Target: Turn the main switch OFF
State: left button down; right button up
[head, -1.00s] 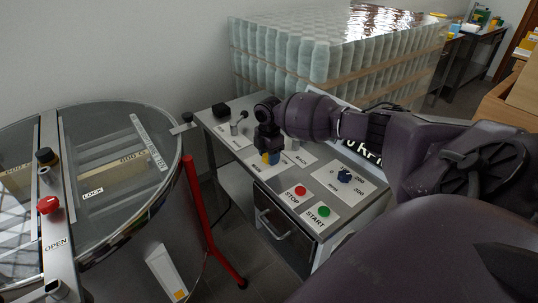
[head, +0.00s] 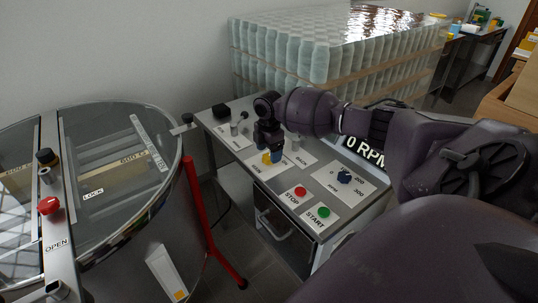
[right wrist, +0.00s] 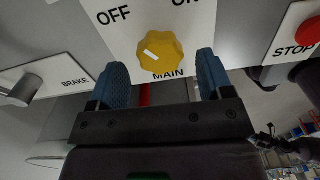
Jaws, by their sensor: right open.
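The main switch is a yellow lobed knob (right wrist: 162,50) with a white mark, on a white plate lettered OFF, ON and MAIN. The mark lies on the knob's left side in the right wrist view, the side of OFF. The knob also shows in the head view (head: 267,159), partly hidden by my fingers. My right gripper (right wrist: 161,68) is open, its blue fingertips on either side of the knob's near part, with gaps visible. In the head view, my right gripper (head: 270,153) hangs over the panel at the knob. My left gripper is not in view.
The panel also has a red STOP button (head: 300,191), a green START button (head: 323,211), a blue RPM knob (head: 344,177) and a brake lever (right wrist: 22,90). A glass-lidded round tank (head: 105,180) stands left. Stacked bottles (head: 330,50) stand behind.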

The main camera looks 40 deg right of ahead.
aim_at(268, 156)
notch_tip(268, 156, up, 9)
jog(key=shift+f, duration=0.15)
dwell(0.7)
jog(key=w+a+r+m+t, duration=0.2)
jog(key=w+a+m+t, duration=0.3)
jog(key=w+a+t, duration=0.3)
jog(key=s+a+f+m+t+y, duration=0.1)
jog(key=s+a+f+t+y, duration=0.15)
jog(key=a, duration=0.35)
jog(key=s+a+f+m+t+y, duration=0.1)
jog(key=s+a+f+t, duration=0.2)
jog(key=a, duration=0.4)
jog(key=s+f+m+h, duration=0.1)
jog(key=s+f, duration=0.4)
jog(key=s, duration=0.5)
jog(key=s+a+f+m+g+h, duration=0.1)
jog(key=s+f+m, duration=0.3)
jog(key=s, duration=0.6)
jog(key=s+f+m+g+h, duration=0.1)
jog(key=s+f+m, duration=0.2)
jog(key=s+f, duration=0.5)
jog(key=shift+s+a+f+h, duration=0.25)
jog(key=shift+s+a+h, duration=0.1)
jog(key=shift+s, duration=0.55)
